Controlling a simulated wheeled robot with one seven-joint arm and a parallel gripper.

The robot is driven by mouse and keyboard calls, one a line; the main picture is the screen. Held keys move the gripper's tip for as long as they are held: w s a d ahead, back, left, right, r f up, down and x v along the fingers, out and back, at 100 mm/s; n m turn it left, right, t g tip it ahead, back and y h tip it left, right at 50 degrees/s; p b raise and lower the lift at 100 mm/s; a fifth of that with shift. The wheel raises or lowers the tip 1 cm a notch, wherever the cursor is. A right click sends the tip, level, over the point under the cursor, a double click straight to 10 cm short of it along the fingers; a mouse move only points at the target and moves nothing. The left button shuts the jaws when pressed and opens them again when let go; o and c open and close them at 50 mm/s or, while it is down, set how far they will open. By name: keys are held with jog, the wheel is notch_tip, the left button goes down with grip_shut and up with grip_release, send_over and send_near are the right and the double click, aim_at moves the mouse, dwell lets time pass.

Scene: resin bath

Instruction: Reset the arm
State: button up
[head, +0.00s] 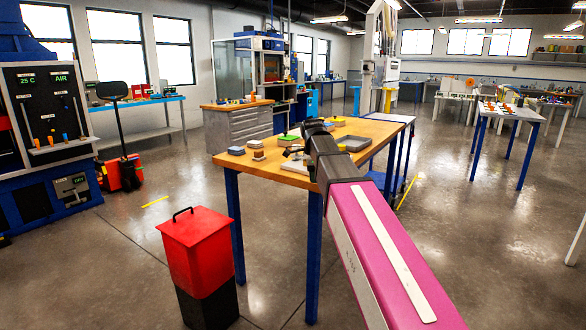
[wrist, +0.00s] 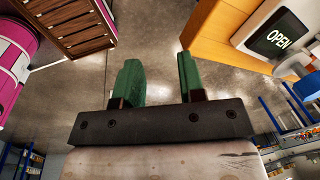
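My arm, pink and dark grey, reaches from the lower right of the head view towards the wooden-topped table (head: 367,135) with blue legs. In the wrist view my gripper (wrist: 159,62) shows two green fingers spread well apart. Nothing is between them, and grey floor shows through the gap. In the head view the fingers cannot be made out behind the dark end of my arm.
Small boxes (head: 288,141) and a grey tray (head: 352,143) lie on the table. A red bin (head: 195,245) with a black base stands at its left. A screen reading OPEN (wrist: 280,38) is close on the right in the wrist view.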

jog(key=s+d+f+n, duration=0.3)
jog(key=s+f+n, duration=0.3)
jog(key=f, duration=0.5)
jog(key=s+d+f+n+g, duration=0.1)
jog(key=s+d+f+n, duration=0.3)
jog(key=f, duration=0.8)
jog(key=s+d+f+n, duration=0.4)
jog(key=s+f+n, duration=0.4)
jog(key=s+f, duration=0.2)
notch_tip(320, 180, down, 2)
jog(key=shift+s+g+y, duration=0.2)
jog(key=shift+g+y, duration=0.1)
jog(key=shift+y, duration=0.1)
